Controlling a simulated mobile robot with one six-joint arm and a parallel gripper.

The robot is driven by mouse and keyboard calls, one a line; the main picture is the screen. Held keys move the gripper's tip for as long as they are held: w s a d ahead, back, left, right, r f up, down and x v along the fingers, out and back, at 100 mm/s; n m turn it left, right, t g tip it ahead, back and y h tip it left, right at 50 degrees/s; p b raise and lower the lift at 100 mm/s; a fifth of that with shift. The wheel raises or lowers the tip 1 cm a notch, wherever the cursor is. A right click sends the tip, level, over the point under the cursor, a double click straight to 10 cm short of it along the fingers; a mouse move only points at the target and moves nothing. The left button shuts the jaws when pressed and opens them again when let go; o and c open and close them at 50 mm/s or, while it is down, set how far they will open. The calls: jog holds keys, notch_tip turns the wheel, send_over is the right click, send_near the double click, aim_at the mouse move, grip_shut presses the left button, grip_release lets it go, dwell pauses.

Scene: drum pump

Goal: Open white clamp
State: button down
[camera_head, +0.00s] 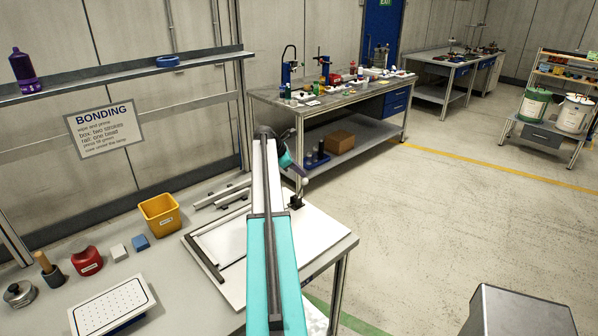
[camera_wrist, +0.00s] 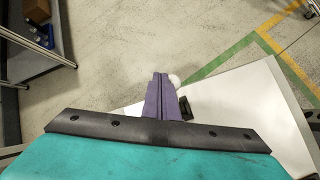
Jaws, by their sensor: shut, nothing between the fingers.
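The clamp (camera_head: 296,202) stands on the far right edge of the white board (camera_head: 325,240), with a dark base. A small white knob (camera_head: 305,180) shows just above it. In the wrist view the white knob (camera_wrist: 174,79) is partly hidden behind my gripper (camera_wrist: 160,77), and a dark part of the clamp (camera_wrist: 186,108) shows to the right of the purple fingers. My gripper is shut with nothing held, its tips close beside the knob. I cannot tell whether they touch. My arm hides part of the board in the head view.
On the bench to the left are a yellow bin (camera_head: 160,215), a red object (camera_head: 88,261), a blue block (camera_head: 140,242) and a perforated white plate (camera_head: 110,305). Loose rails (camera_head: 222,194) lie behind the board. Open floor (camera_head: 450,215) lies right of the bench.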

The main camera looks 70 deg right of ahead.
notch_tip(320, 180, up, 11)
jog(key=w+d+b, duration=0.2)
jog(key=shift+w, duration=0.15)
dwell(0.5)
jog(key=shift+d, duration=0.1)
dwell(0.4)
